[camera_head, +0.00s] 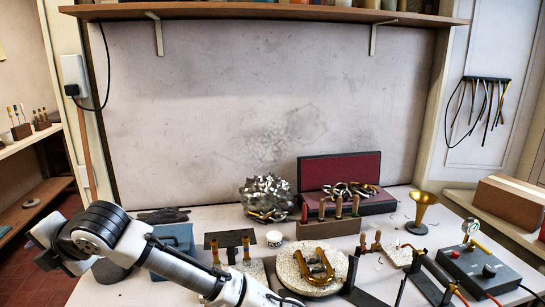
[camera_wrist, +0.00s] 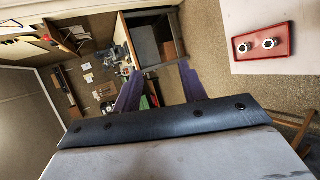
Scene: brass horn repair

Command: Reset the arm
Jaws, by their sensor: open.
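My arm (camera_head: 190,262) crosses the lower left of the head view, and its far end runs out of the bottom edge. My gripper is outside the head view. In the wrist view my gripper (camera_wrist: 161,86) shows as two purple fingers spread apart beyond a dark bolted bar. Nothing is held between the fingers. Behind them is a distant part of the room.
The workbench holds a round pale pad (camera_head: 285,272) with a brass piece, a brass bell (camera_head: 420,212), a red-lined case (camera_head: 338,171), a blue box (camera_head: 176,243) and a gauge box (camera_head: 480,270). The wrist view shows a red tray (camera_wrist: 284,54) with two white-rimmed round items.

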